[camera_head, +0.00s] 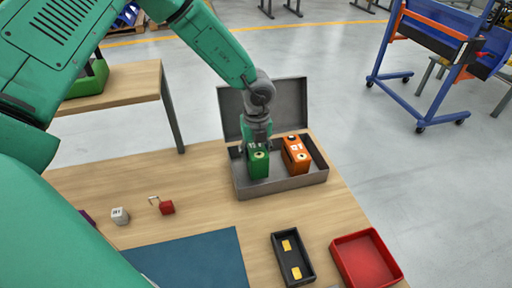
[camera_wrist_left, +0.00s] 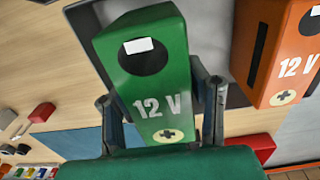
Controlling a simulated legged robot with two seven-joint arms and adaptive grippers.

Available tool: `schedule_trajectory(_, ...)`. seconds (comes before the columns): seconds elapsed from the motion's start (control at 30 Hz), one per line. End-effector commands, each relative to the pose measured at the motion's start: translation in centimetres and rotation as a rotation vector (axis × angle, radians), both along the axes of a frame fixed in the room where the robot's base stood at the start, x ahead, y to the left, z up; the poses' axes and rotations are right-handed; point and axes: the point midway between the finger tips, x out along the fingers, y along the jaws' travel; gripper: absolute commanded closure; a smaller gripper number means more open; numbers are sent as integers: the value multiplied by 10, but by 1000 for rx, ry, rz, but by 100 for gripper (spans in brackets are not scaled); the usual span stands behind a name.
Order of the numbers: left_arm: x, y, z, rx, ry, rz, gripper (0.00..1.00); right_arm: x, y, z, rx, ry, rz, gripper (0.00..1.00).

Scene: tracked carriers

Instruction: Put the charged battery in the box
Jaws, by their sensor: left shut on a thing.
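A green battery (camera_head: 258,163) marked 12 V is within the left part of the open grey metal box (camera_head: 285,185); I cannot tell if it touches the floor of the box. My left gripper (camera_head: 257,147) is shut on it from above. In the left wrist view, the fingers (camera_wrist_left: 160,108) are on both sides of the green battery (camera_wrist_left: 150,65). An orange 12 V battery (camera_head: 296,154) stands in the right part of the box, a small gap away; it also shows in the left wrist view (camera_wrist_left: 282,50). My right gripper is not in view.
The box lid (camera_head: 290,104) stands open at the back. A blue trolley (camera_head: 436,75) stands beyond.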

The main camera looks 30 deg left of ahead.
Motion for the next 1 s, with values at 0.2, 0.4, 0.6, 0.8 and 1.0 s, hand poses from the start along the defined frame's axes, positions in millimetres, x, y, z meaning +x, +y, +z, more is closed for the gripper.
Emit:
schedule_trajectory(0.2, 1, -3, -25, 2, -1, -3, 100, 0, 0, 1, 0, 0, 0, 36)
schedule_trajectory(0.4, 1, 1, -32, -4, -3, -2, 100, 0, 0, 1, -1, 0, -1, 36)
schedule_trajectory(0.6, 1, 1, -34, -4, -3, -2, 100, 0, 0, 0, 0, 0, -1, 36)
schedule_trajectory(0.8, 0, 1, -35, -2, 2, -3, 36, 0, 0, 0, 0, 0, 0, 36)
schedule_trajectory(1.0, 0, -1, -33, 0, 1, -3, 36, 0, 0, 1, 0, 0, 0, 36)
